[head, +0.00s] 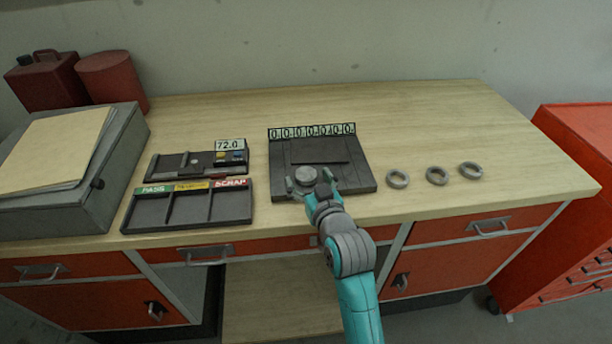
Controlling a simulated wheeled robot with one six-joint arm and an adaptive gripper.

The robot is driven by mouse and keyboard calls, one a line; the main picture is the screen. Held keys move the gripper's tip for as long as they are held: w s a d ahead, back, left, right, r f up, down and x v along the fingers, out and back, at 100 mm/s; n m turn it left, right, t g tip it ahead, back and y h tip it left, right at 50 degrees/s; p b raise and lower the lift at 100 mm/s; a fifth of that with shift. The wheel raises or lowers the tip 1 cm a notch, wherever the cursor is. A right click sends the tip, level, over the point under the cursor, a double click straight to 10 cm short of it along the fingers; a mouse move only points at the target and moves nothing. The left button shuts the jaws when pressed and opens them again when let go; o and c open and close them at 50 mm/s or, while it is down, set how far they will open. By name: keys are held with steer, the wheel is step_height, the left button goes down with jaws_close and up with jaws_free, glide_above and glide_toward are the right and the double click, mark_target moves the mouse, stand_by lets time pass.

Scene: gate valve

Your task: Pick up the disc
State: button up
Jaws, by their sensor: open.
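A round grey disc (305,175) lies on the front left part of a dark flat fixture (356,178) with a row of zeros along its back edge. My gripper (308,179) reaches in from the front, its fingers open on the left and right of the disc. I cannot tell whether the fingers touch it. The near edge of the disc is close to the gripper's palm.
Three grey rings (398,179) lie in a row at the right. A dark sorting tray (149,211) with PASS and SCRAP labels and a gauge block (170,165) reading 72.0 stand left. A grey case (109,170) is far left. The bench top (430,120) behind is clear.

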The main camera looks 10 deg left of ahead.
steer(key=c, duration=1.6)
